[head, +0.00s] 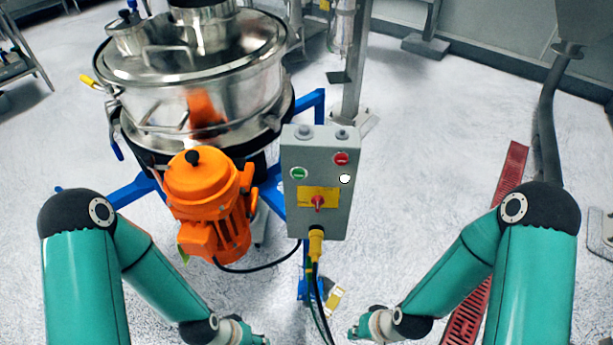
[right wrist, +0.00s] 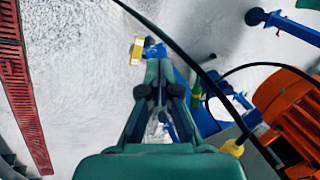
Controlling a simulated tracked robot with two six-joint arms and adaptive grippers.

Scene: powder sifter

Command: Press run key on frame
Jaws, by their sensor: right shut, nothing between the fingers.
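A grey control box (head: 289,215) stands on the frame in front of the sifter. A green button (head: 299,173), probably the run key, is on its left side. A red button (head: 341,158) sits upper right, with a white round piece (head: 345,178) below it. A red rotary switch (head: 318,202) is on a yellow plate. In the right wrist view, my right gripper (right wrist: 161,68) is shut and empty, apart from the box, with floor beyond its tips.
The steel sifter (head: 245,88) and orange motor (head: 205,205) stand left of the box on a blue frame (head: 130,190). Cables (head: 322,300) hang below the box from a yellow plug (head: 316,243). A red floor grate (head: 510,170) lies right.

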